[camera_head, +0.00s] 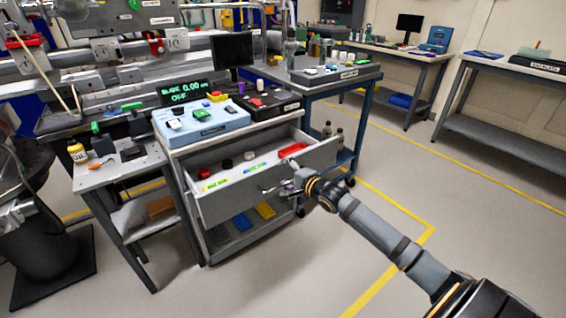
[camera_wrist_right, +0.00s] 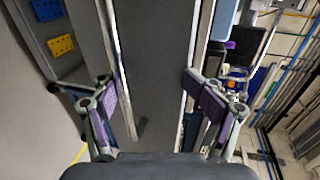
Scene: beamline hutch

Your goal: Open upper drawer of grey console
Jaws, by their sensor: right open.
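The grey console (camera_head: 185,190) stands in the middle of the head view. Its upper drawer (camera_head: 225,208) is pulled well out, and its inside shows. Small items lie in it, among them a red tray (camera_head: 292,150), a red round piece and dark round pieces. A handle (camera_head: 268,190) shows on the drawer front. My right gripper (camera_head: 292,188) is at the drawer front, beside the handle. In the right wrist view the right gripper (camera_wrist_right: 158,100) is open, its purple-padded fingers wide apart with a grey panel beyond them. Contact with the handle cannot be told. My left gripper is not in view.
A blue box (camera_head: 205,122) and a black box sit on the console top. Blue and yellow bins (camera_head: 264,211) lie on the shelf below the drawer. A small side table (camera_head: 110,175) stands left, a blue cart (camera_head: 345,110) behind. The floor at right is clear.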

